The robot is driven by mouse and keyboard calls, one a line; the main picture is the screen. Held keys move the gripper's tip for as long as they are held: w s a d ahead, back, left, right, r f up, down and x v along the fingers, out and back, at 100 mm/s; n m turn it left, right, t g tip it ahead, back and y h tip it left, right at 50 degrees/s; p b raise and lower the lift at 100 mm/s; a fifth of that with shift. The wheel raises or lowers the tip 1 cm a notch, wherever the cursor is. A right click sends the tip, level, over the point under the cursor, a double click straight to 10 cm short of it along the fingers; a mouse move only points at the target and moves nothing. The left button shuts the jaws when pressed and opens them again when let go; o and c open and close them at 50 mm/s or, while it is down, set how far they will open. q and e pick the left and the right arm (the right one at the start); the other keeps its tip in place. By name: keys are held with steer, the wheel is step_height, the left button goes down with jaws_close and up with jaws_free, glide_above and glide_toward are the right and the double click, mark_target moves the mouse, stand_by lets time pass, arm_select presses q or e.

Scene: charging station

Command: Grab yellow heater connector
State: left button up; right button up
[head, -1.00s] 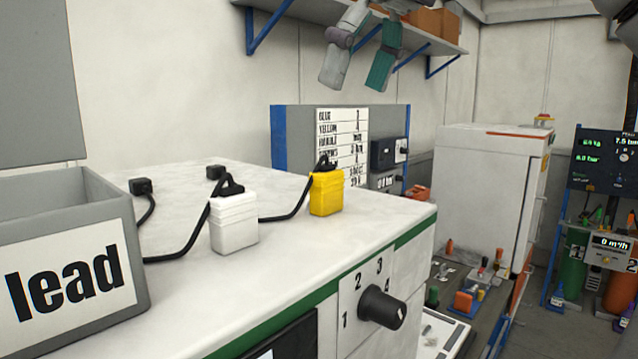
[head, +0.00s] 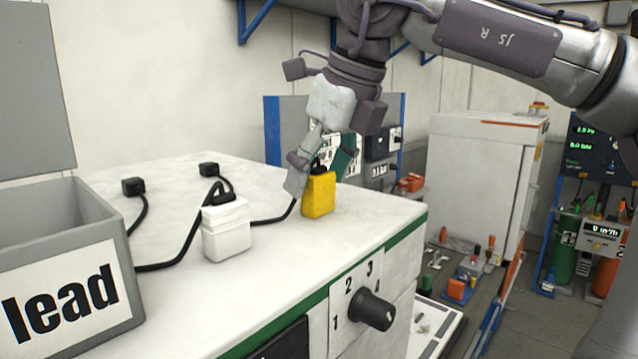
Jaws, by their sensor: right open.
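The yellow heater connector (head: 319,195) stands upright on the white worktop, with a black cable running from its top. My right gripper (head: 318,172) points down at its top from above, with one finger on the left side and the other, greenish one behind on the right. The fingers are apart. I cannot tell whether they touch the connector. The gripper partly hides the connector's top and cable. My left gripper is not in view.
A white connector (head: 226,229) stands left of the yellow one, with black plugs (head: 133,187) and cables behind. A grey bin labelled "lead" (head: 113,262) is at the left. A black knob (head: 371,310) sits on the cabinet front. The worktop's front right is clear.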

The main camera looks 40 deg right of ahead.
steer(key=shift+w+f, duration=0.1)
steer(key=shift+a, duration=0.15)
steer(key=c, duration=1.1)
steer(key=shift+r, duration=0.2)
steer(key=shift+c, duration=0.2)
